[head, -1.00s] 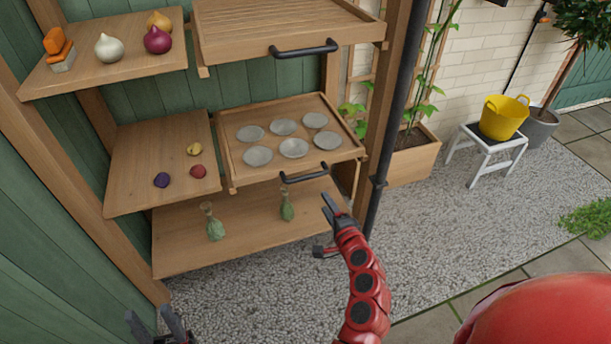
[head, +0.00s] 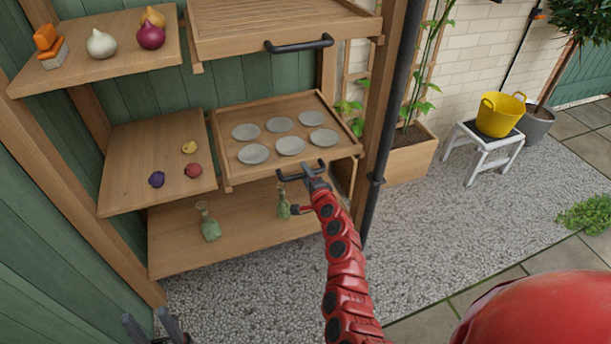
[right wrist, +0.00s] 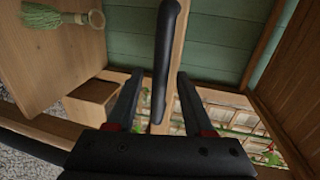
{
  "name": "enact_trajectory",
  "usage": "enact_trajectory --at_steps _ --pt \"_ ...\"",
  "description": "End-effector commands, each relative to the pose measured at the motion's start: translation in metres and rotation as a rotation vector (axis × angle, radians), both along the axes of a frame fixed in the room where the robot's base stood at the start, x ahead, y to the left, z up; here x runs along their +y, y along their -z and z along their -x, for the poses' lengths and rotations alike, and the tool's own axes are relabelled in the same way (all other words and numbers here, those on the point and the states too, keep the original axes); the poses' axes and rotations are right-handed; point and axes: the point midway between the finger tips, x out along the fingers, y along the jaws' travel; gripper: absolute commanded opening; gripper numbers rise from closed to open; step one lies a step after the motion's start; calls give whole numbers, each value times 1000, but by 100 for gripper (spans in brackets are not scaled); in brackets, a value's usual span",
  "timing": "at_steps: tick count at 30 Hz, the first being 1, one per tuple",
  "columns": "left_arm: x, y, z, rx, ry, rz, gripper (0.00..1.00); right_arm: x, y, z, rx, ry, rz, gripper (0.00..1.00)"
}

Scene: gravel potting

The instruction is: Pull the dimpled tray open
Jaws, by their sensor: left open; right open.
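The dimpled tray (head: 250,180) is a wooden pull-out tray with several round grey hollows, at mid height in the shelf unit. Its black bar handle (head: 284,177) is on the front edge. My right gripper (head: 311,176) is at this handle, its fingers open. In the right wrist view the handle (right wrist: 165,50) runs between the two open fingers of the gripper (right wrist: 160,85), with a gap visible on each side. My left gripper (head: 156,326) is open and empty at the bottom left, away from the shelves.
Above is a slatted tray (head: 270,18) with its own black handle (head: 298,46). Side shelves hold onions (head: 102,43) and small coloured lumps (head: 193,170). A dark pipe (head: 378,165) and post stand right of the tray.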

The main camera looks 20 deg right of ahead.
Motion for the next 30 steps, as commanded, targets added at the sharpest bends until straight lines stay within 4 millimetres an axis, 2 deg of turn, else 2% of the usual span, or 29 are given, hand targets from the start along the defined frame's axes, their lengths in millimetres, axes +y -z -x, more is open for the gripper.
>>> enact_trajectory --at_steps 11,18,20,30 --pt "0 1 0 0 0 0 50 0 1 -4 1 1 0 52" --pt "0 1 0 0 0 0 50 0 1 -4 1 0 0 9" --pt "0 1 0 0 0 0 50 0 1 -4 1 0 0 0" --pt "0 1 0 0 0 0 50 0 1 -3 1 0 0 0"
